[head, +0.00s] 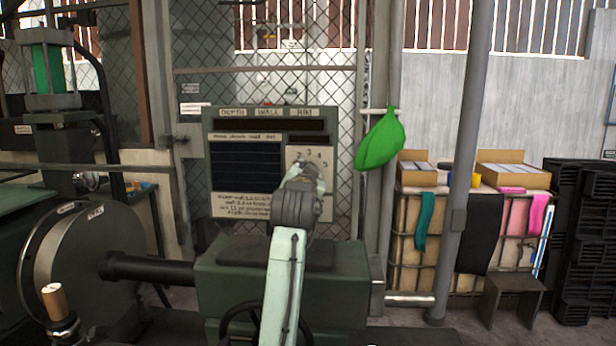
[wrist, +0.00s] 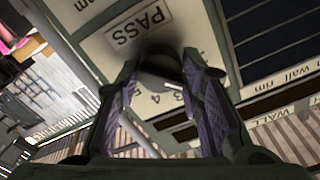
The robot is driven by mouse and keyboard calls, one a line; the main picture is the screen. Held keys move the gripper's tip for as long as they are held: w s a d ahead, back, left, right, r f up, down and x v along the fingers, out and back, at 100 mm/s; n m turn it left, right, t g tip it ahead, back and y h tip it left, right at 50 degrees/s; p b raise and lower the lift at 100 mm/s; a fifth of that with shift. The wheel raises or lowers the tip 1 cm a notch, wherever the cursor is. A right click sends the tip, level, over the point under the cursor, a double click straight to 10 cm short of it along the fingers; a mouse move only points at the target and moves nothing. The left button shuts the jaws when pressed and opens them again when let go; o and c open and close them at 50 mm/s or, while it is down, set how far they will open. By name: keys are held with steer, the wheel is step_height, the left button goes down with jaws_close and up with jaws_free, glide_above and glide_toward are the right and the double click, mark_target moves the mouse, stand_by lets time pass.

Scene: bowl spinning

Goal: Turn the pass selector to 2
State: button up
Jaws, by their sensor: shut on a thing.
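The pass selector is a dark round knob (wrist: 168,68) on a pale plate (head: 326,158) at the right of the control panel. In the wrist view a PASS label (wrist: 138,28) is on the plate, with numbers 3 and 4 visible. My gripper (wrist: 163,80) is shut on the knob, with a purple-padded finger on each side. In the head view my gripper (head: 305,174) covers the knob. I cannot tell which number the knob points to.
The panel's dark screen (head: 245,165) is left of the plate, with printed text (head: 240,205) below. A green lathe-like machine (head: 340,275) stands in front, its spindle reaching left. A green cloth (head: 380,143) hangs right of the panel near a grey post (head: 462,150).

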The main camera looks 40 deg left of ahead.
steer(key=shift+m, duration=0.6)
steer(key=o, duration=1.2)
steer(key=shift+c, duration=0.2)
steer(key=v, duration=1.2)
